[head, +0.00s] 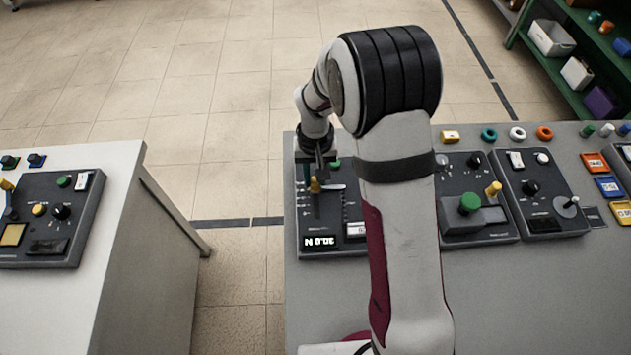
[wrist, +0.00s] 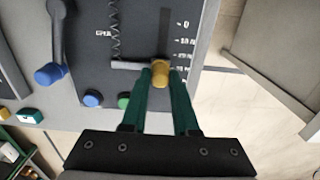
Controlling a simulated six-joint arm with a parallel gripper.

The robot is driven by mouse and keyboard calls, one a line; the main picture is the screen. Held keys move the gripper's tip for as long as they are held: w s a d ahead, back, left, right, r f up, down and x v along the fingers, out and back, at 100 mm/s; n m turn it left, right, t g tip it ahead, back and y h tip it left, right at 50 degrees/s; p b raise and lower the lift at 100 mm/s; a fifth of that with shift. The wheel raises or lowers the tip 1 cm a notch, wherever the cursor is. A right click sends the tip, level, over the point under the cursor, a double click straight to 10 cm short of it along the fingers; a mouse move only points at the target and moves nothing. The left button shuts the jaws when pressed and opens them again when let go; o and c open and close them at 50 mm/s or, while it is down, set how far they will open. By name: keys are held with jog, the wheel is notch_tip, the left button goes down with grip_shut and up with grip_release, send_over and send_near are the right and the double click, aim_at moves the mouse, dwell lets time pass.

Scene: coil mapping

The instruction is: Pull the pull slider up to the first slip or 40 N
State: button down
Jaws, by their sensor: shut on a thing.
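The pull slider's yellow knob (wrist: 161,75) sits between the green fingertips of my gripper (wrist: 162,82) in the wrist view. The jaws are shut on it. A light crossbar (wrist: 128,66) runs left from the knob to the lower end of a dark coil spring (wrist: 115,32). The bar is beside the lower marks of a printed scale (wrist: 183,45) with 0 at its top. The display (head: 320,241) seems to read 30.0 N.
A blue-tipped lever (wrist: 50,74), a blue button (wrist: 93,98) and a green button (wrist: 124,101) are near the slider. A gap separates the left bench (head: 122,215).

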jog(key=shift+w, duration=0.1)
jog(key=shift+w, duration=1)
dwell(0.3)
jog(key=c, duration=0.8)
grip_release()
jog(key=shift+o, duration=0.2)
jog(key=shift+r, duration=0.1)
notch_tip(320, 180, up, 7)
